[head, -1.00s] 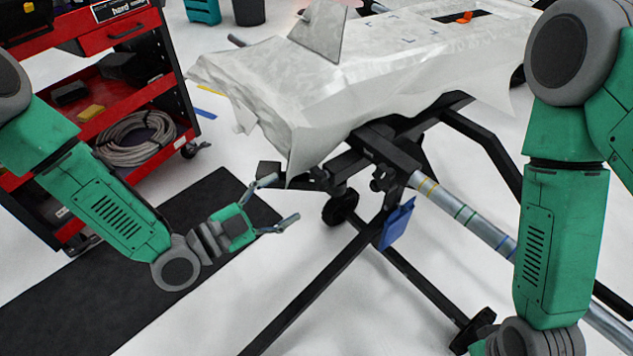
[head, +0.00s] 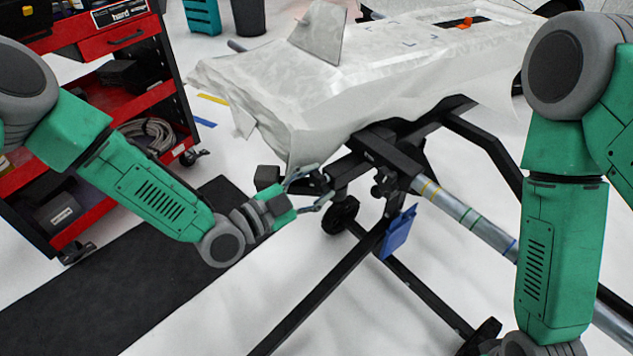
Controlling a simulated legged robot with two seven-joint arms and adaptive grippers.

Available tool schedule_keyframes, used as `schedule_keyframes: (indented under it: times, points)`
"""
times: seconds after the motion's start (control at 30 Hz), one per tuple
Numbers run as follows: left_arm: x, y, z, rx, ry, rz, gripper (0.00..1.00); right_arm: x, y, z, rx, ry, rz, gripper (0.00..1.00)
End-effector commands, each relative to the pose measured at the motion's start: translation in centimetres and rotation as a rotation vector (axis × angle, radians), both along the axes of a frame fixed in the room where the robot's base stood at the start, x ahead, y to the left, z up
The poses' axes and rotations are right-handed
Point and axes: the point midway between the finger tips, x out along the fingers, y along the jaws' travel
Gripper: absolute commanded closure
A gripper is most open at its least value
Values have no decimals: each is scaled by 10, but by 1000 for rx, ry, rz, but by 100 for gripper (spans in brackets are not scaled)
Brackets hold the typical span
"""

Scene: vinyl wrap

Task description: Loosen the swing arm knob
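A black stand frame (head: 385,152) holds up the wrapped piece. A small dark knob-like part (head: 319,180) sits at the left end of the stand's bracket. Another dark knob (head: 381,188) hangs under the bracket further right. I cannot tell for sure which is the swing arm knob. My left gripper (head: 325,182) is open. Its two grey fingers point right, one above and one below the left knob-like part, and contact cannot be told. My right arm comes down the right side. Its gripper is outside the picture.
A white-wrapped panel (head: 300,100) overhangs the stand. A blue tag (head: 398,233) hangs from the frame beside a striped silver tube (head: 465,214). A red tool cart (head: 125,45) stands at the left, by a black floor mat (head: 150,290). The white floor between is clear.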

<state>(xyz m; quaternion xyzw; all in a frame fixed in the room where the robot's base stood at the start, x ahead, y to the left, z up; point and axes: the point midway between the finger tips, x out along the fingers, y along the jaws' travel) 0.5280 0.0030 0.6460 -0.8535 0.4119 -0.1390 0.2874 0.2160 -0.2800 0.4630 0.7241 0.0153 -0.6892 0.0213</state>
Motion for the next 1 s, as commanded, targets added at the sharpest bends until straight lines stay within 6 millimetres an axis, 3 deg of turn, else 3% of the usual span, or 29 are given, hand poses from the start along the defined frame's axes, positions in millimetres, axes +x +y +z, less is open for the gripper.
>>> schedule_keyframes:
  times: [0.43, 1.0]
  points:
    - [1, -2, 2, -40, 47, -2, 89, 0, 0, 2, 0, 0, 0, 60]
    - [2, -2, 3, -285, 350, -2, 89, 0, 0, 10, 0, 0, 0, 60]
